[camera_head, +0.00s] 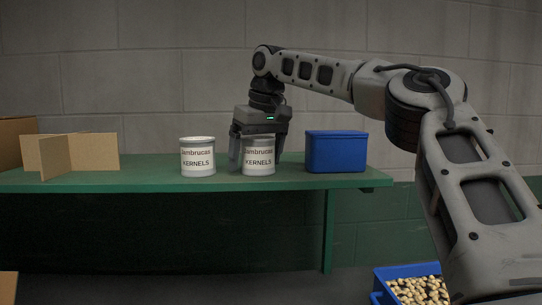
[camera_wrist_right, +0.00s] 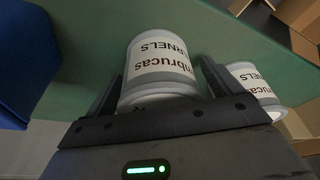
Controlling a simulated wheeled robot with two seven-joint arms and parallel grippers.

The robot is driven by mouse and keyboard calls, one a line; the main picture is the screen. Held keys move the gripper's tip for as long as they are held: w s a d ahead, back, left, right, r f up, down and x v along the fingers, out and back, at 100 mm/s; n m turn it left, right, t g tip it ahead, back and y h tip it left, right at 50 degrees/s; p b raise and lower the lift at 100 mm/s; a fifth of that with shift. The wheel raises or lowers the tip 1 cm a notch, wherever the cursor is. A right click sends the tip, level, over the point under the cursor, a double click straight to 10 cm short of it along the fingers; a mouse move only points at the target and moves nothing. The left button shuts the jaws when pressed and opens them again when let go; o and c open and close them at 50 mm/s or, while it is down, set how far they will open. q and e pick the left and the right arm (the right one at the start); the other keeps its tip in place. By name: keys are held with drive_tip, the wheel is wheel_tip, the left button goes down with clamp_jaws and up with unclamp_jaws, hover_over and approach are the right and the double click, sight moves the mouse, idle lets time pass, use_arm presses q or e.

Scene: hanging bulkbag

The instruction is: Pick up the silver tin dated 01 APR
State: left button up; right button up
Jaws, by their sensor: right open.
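Two silver tins with white "Jambrucas KERNELS" labels stand upright on the green shelf (camera_head: 130,180). The left tin (camera_head: 198,158) is clear of my gripper. The right tin (camera_head: 259,160) stands under my right gripper (camera_head: 257,164), which points down with its open fingers on either side of it. In the wrist view this right tin (camera_wrist_right: 160,65) sits between the two fingers, and the left tin (camera_wrist_right: 250,82) is partly hidden behind the finger at the right. I can read no date on either tin. My left gripper is not in view.
A blue box (camera_head: 336,152) stands on the shelf to the right of the tins. Cardboard dividers (camera_head: 95,150) and a brown box (camera_head: 14,130) are at the left. A blue bin (camera_head: 385,272) of pale kernels is below, near my right arm.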

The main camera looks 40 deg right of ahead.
drive_tip(key=c, duration=1.2)
drive_tip(key=shift+r, duration=0.15)
